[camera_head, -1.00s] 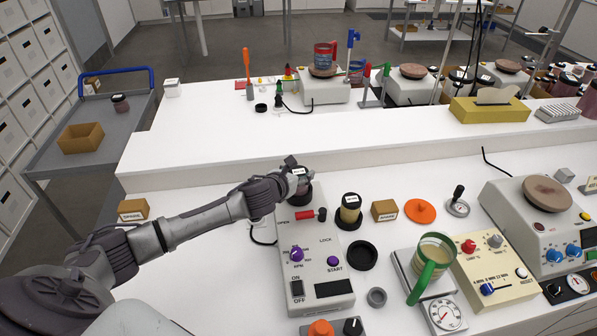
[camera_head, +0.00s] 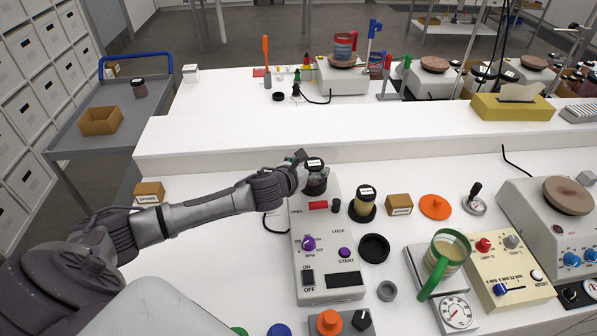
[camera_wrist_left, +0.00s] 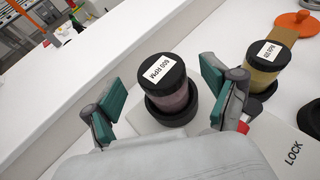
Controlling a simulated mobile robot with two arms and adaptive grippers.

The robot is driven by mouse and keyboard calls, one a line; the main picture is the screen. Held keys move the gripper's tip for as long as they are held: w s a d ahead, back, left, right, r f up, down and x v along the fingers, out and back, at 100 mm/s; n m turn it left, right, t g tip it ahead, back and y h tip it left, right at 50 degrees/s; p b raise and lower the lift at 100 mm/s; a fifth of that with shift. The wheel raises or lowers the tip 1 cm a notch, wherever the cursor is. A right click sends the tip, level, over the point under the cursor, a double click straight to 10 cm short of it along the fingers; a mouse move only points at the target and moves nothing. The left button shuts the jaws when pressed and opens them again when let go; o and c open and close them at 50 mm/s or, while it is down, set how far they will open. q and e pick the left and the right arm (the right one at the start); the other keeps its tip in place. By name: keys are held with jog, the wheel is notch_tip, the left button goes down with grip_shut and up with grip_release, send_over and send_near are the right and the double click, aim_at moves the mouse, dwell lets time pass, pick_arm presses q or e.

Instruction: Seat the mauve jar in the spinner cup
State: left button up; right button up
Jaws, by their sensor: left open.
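The mauve jar (camera_wrist_left: 172,98), with a black lid and a white label, stands in the black spinner cup (camera_wrist_left: 181,117) in the left wrist view. In the head view the jar (camera_head: 316,183) is at the back end of the grey spinner box (camera_head: 325,270), partly hidden by my gripper. How deep it sits in the cup is not clear. My left gripper (camera_wrist_left: 165,95) is open, with one teal-padded finger on each side of the jar and visible gaps to it. It also shows in the head view (camera_head: 303,166). My right gripper is not in view.
A yellow jar (camera_head: 364,201) stands in a black ring close right of the spinner. A red slider (camera_head: 318,205) lies on the spinner's top. An empty black ring (camera_head: 374,248), a small box (camera_head: 399,204) and an orange disc (camera_head: 435,206) are to the right. The table left of the spinner is mostly clear.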

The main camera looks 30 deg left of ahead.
pick_arm(q)
jog(key=v, duration=0.9)
jog(key=shift+s, duration=0.2)
